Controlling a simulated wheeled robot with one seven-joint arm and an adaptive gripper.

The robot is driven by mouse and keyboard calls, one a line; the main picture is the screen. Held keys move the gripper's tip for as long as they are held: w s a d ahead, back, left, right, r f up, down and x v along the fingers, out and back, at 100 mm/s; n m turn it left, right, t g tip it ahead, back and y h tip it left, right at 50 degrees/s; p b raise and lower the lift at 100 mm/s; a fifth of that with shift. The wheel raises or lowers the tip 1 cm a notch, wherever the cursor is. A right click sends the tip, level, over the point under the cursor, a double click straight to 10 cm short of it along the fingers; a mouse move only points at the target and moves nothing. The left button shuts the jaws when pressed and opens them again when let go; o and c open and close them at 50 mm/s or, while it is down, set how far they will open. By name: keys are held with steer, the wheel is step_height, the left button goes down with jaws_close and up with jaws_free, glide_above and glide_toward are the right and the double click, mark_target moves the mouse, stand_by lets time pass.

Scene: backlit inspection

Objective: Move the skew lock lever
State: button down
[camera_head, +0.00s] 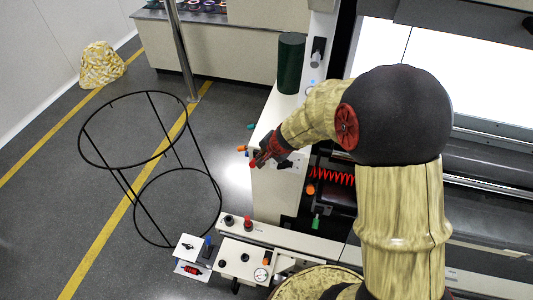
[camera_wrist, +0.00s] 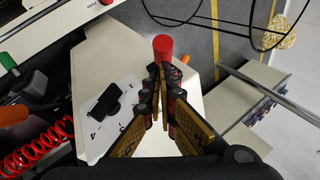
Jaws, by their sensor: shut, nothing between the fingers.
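My gripper (camera_head: 259,160) is shut and empty, above the pale side ledge of the machine. In the wrist view its fingertips (camera_wrist: 162,72) meet just short of a red cylindrical knob (camera_wrist: 162,47); I cannot tell whether they touch it. A black lever (camera_wrist: 105,101) sits on a white plate (camera_wrist: 123,88) with small dark marks, left of the fingers and apart from them. It may be the skew lock lever, but no readable label confirms this. In the head view my gripper and wrist cover most of that plate.
A red coil (camera_head: 333,176), an orange knob (camera_head: 310,189) and a green knob (camera_head: 316,221) lie right of the ledge. A dark green cylinder (camera_head: 290,62) stands behind. A control panel (camera_head: 245,262) is in front. A black wire frame (camera_head: 137,205) stands on the floor at left.

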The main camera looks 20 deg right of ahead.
steer(key=shift+s+a+f+b, duration=0.15)
steer(key=shift+f+b, duration=0.1)
steer(key=shift+b, duration=0.6)
steer(key=shift+s+a+f+t+h+b, duration=0.15)
steer(key=shift+s+t+h+b, duration=0.25)
steer(key=shift+b, duration=1.15)
steer(key=shift+w, duration=0.15)
step_height(320, 180, down, 7)
steer(key=s+a+n+t+h+b, duration=0.1)
steer(key=t+b, duration=0.4)
steer(key=b, duration=1.3)
steer(key=shift+s+a+n+h+b, duration=0.3)
steer(key=shift+s+a+n+h, duration=0.1)
steer(key=shift+s+h, duration=0.45)
steer(key=shift+w, duration=0.1)
steer(key=shift+r, duration=0.25)
